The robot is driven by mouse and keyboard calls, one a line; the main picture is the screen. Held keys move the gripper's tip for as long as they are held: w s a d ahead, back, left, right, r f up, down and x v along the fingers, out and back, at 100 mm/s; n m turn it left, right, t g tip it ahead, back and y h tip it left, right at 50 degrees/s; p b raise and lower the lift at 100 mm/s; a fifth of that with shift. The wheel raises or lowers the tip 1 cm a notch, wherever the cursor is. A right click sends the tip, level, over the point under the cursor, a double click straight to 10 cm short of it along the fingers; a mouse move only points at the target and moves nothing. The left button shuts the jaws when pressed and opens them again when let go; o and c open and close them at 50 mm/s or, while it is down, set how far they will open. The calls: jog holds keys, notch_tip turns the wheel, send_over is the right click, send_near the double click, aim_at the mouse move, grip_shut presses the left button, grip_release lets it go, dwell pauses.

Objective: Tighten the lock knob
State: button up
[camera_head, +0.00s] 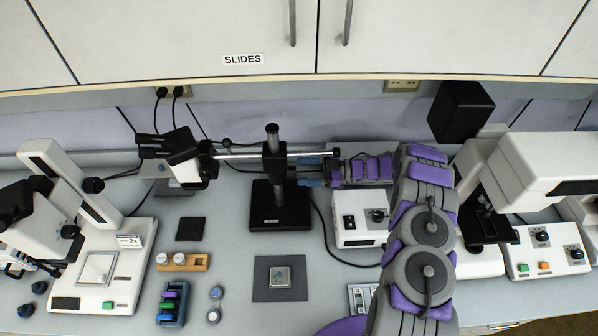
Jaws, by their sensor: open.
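A boom stand has a black base (280,218), an upright post and a dark clamp block (273,162) on the post. A silver horizontal bar (238,155) runs from the clamp left to a dark microscope head (180,150). My gripper (308,171) reaches in from the right at clamp height. Its two blue fingers are open, one above the other in the picture, with their tips close to the clamp's right side. The lock knob is too small to make out clearly; I cannot tell whether the fingers surround or touch it.
A white control box (360,224) stands below my forearm. A dark mat (281,290) with a small sample lies in front. A large white microscope (90,240) stands left, another instrument (540,165) right. Cabinets (200,35) hang above. Bench around the mat is partly clear.

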aim_at(291, 172)
jog(key=a, duration=0.3)
jog(key=shift+a, duration=0.2)
jog(key=shift+d, duration=0.45)
jog(key=shift+c, duration=1)
jog(key=shift+a, duration=0.25)
jog(key=c, duration=0.9)
jog(key=shift+o, duration=0.2)
jog(key=shift+d, duration=0.1)
jog(key=shift+m+p, duration=0.35)
jog(key=shift+m, duration=0.05)
jog(key=o, duration=1.1)
jog(key=shift+c, duration=0.2)
